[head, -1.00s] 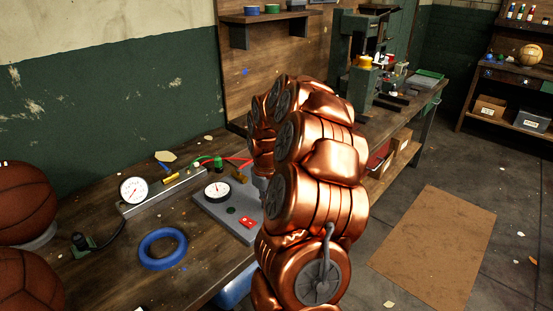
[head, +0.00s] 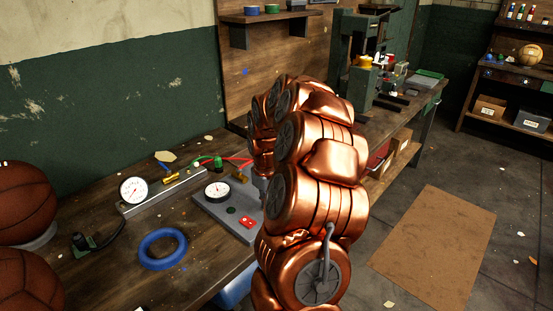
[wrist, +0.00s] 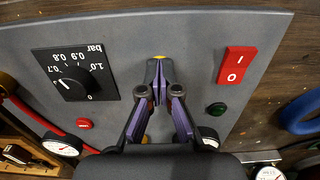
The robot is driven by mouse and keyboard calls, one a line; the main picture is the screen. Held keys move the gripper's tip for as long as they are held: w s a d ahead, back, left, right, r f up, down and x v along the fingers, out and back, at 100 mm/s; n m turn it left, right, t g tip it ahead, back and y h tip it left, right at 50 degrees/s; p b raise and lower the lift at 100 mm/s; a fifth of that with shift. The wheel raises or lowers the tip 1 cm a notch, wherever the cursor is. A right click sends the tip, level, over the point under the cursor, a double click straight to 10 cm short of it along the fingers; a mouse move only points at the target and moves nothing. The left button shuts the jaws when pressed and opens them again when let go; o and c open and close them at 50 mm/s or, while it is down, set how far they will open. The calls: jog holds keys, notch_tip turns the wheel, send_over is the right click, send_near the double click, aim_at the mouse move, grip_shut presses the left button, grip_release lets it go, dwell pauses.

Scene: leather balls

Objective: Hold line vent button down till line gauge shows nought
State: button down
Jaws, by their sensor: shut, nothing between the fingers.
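The grey control panel (wrist: 200,40) fills much of the wrist view. A red button (wrist: 84,124) with small unreadable white lettering is at the left, under a black pressure knob marked in bar (wrist: 75,84). A dark green button (wrist: 216,108) is at the right, also seen in the head view (head: 231,210). I cannot tell which is the line vent. Gauges show at the left edge (wrist: 62,147), by the green button (wrist: 208,137) and at the bottom right (wrist: 268,172). My gripper (wrist: 157,62) is shut and empty over the panel, between knob and switch, away from both buttons.
A red rocker switch (wrist: 238,65) sits on the panel's right. In the head view, a blue ring (head: 162,249) and basketballs (head: 25,203) lie to the left. A rail gauge (head: 133,190) stands behind. My copper arm hides the panel's right part and my gripper.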

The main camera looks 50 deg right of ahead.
dwell(0.6)
jog(key=shift+r+p, duration=0.3)
jog(key=shift+r, duration=2.7)
